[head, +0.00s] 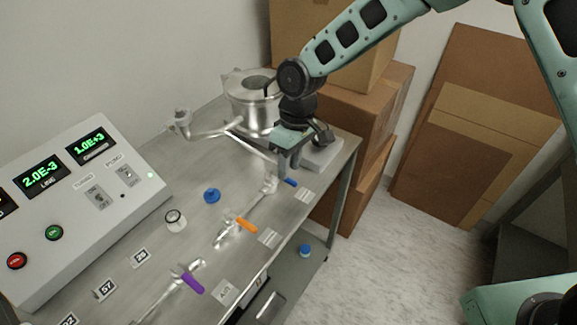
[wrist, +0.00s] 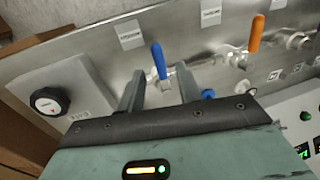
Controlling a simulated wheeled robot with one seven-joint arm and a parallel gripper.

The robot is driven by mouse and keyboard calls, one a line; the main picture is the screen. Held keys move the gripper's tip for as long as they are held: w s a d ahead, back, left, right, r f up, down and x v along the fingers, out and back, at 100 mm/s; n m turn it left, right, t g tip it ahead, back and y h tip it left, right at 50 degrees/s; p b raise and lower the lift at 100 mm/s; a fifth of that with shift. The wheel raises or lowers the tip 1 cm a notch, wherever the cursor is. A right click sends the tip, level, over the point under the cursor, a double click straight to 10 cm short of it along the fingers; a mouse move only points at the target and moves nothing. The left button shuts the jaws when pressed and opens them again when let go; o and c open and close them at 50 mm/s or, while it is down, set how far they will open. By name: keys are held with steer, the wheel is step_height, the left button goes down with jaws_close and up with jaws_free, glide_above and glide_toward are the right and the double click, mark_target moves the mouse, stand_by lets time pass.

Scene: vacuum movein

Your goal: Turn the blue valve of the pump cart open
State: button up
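The blue valve handle (wrist: 159,61) shows in the wrist view, pointing away from my gripper, just ahead of and between its two fingers. In the head view the blue valve handle (head: 290,182) is a small blue tip at the right edge of the cart's steel top (head: 190,251), on a metal pipe fitting. My gripper (wrist: 158,88) is open with nothing between its fingertips. In the head view my gripper (head: 284,172) hangs over the valve and partly hides it. I cannot tell whether a finger touches the handle.
An orange valve handle (head: 246,225) and a purple one (head: 192,284) sit nearer along the cart. A steel pump vessel (head: 250,112) and pipe stand behind my gripper. A control panel (head: 75,205) is at left. Cardboard boxes (head: 375,105) stand behind; floor at right is partly clear.

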steer(key=shift+s+a+f, duration=0.1)
steer(key=shift+s+f, duration=0.05)
steer(key=shift+f, duration=0.95)
jaws_close()
